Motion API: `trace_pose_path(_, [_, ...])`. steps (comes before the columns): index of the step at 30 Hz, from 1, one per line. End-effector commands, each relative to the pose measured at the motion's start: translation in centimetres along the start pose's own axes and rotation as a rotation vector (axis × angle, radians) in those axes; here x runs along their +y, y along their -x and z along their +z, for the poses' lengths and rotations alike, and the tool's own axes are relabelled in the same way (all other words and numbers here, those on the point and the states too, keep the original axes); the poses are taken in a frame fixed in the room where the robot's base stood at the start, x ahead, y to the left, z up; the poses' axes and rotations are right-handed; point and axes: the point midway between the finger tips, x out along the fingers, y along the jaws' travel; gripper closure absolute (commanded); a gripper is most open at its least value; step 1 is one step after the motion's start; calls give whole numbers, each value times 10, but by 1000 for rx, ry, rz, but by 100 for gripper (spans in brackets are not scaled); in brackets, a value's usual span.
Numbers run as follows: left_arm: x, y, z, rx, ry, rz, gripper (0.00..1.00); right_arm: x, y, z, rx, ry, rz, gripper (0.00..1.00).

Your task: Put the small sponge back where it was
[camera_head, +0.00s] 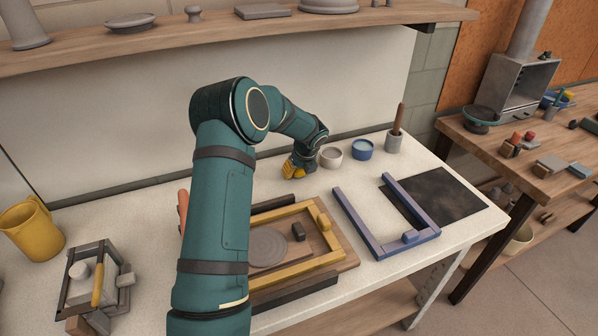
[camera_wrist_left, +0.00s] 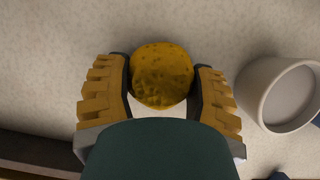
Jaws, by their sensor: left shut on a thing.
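The small sponge (camera_wrist_left: 162,75) is a rounded, pitted yellow lump in the left wrist view, between the two fingers of my left gripper (camera_wrist_left: 163,88). The gripper is shut on it, one finger against each side. In the head view my left gripper (camera_head: 298,170) is low over the back of the pale worktop (camera_head: 165,205), left of a white cup (camera_head: 331,157). The sponge is hard to make out there. I cannot tell whether the sponge touches the worktop. My right gripper is not in view.
A blue cup (camera_head: 362,149) and a grey pot (camera_head: 394,143) with a brown handle stand right of the white cup. A yellow frame (camera_head: 270,217), a blue-purple frame (camera_head: 376,243) and a dark slab (camera_head: 436,197) lie nearer. A yellow jug (camera_head: 32,232) stands left.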

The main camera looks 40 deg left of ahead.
Motion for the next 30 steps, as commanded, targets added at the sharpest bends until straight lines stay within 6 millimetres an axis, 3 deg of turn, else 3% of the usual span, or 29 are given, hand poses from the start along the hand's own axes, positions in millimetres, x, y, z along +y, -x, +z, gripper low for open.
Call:
trace_pose_path(10, [0,-2,0,-1,0,-1,69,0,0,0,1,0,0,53])
trace_pose_path(11, [0,-2,0,-1,1,-2,32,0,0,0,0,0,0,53])
trace_pose_path(12, [0,-1,0,-2,1,-2,18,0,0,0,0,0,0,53])
trace_pose_path(13, [0,-1,0,-1,1,-2,11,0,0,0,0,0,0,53])
trace_pose_path(23, [0,0,0,-1,1,-2,11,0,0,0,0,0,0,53])
trace_pose_path(30, [-1,30,2,-3,1,-5,11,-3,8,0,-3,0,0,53])
